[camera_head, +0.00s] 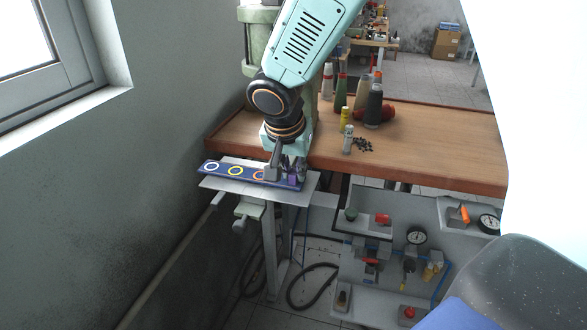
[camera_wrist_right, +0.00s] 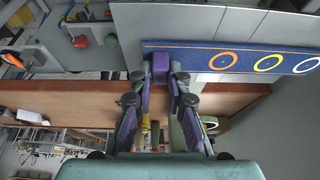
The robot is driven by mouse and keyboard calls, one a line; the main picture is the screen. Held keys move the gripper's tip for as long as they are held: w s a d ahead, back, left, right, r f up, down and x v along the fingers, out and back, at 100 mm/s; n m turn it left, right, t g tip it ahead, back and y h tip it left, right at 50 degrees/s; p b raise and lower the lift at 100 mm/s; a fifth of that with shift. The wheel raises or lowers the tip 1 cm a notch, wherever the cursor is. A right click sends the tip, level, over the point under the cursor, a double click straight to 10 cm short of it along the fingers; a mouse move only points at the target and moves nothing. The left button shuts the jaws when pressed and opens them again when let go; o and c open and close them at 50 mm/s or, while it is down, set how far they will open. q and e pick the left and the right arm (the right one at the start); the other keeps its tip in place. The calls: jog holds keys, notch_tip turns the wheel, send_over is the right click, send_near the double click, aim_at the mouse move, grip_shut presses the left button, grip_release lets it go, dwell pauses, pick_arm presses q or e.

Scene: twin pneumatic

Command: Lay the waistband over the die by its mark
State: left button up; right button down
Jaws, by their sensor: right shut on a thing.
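The waistband (camera_head: 218,170) is a dark blue strip with white, yellow and orange rings. It lies along a pale grey plate (camera_head: 212,184) in front of the bench. My right gripper (camera_head: 289,172) is at the strip's right end, pointing down. In the wrist view its fingers (camera_wrist_right: 160,75) are shut on a purple block-like piece (camera_wrist_right: 160,64) beside the end of the blue strip (camera_wrist_right: 195,55). Whether this piece is joined to the strip is unclear. I cannot clearly pick out the die or its mark. My left gripper is not in view.
A wooden bench (camera_head: 440,150) behind carries thread cones (camera_head: 373,108) and small dark pieces (camera_head: 363,144). A pale green machine column (camera_head: 257,35) stands behind my arm. A pneumatic panel with gauges (camera_head: 417,235) is at lower right. A wall and window close the left side.

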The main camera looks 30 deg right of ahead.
jog(key=shift+f, duration=0.15)
jog(key=c, duration=1.2)
grip_release()
jog(key=v, duration=1.2)
